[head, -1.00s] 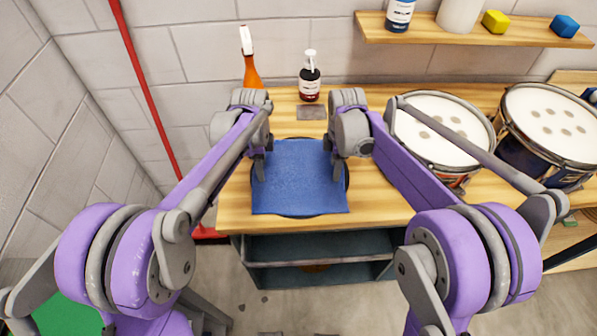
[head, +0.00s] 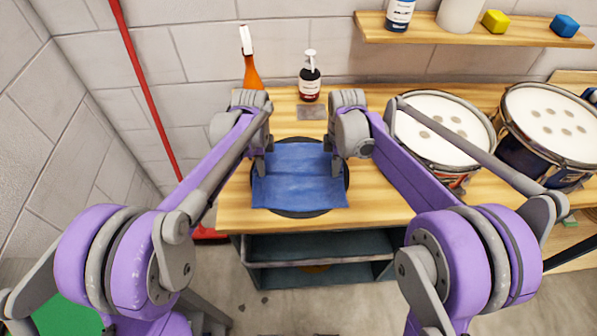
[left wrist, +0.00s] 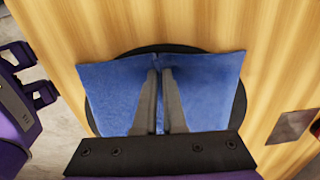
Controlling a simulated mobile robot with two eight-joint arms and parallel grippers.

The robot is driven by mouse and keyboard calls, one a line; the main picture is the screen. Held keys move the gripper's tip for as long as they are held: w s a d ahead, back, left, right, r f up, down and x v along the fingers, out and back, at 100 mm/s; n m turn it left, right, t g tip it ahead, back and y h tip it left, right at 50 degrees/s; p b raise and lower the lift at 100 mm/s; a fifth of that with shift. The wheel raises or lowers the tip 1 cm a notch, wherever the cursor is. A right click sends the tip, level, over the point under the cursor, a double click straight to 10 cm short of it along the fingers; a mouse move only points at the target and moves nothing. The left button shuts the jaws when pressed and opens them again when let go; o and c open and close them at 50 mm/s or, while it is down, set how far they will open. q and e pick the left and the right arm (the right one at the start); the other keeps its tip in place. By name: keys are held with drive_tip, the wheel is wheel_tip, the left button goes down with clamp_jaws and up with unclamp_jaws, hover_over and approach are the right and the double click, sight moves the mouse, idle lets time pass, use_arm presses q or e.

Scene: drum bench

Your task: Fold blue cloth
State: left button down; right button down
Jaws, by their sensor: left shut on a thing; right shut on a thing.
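The blue cloth (head: 300,185) lies over a round black disc (head: 305,214) on the wooden bench, with a crease or raised fold across it in the head view. My left gripper (head: 260,170) is at the cloth's left edge and shut on it. My right gripper (head: 338,168) is at its right edge and shut on it. In the left wrist view, the cloth (left wrist: 115,95) shows on both sides of the left gripper's fingers (left wrist: 160,80), rising between them. The right fingertips are mostly hidden in the head view.
An orange spray bottle (head: 252,72) and a dark pump bottle (head: 309,78) stand behind the arms. A small grey plate (head: 311,112) lies before them. Two drums (head: 440,128) (head: 550,122) stand at right. A shelf (head: 460,30) hangs above. The bench front is clear.

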idle(0.4)
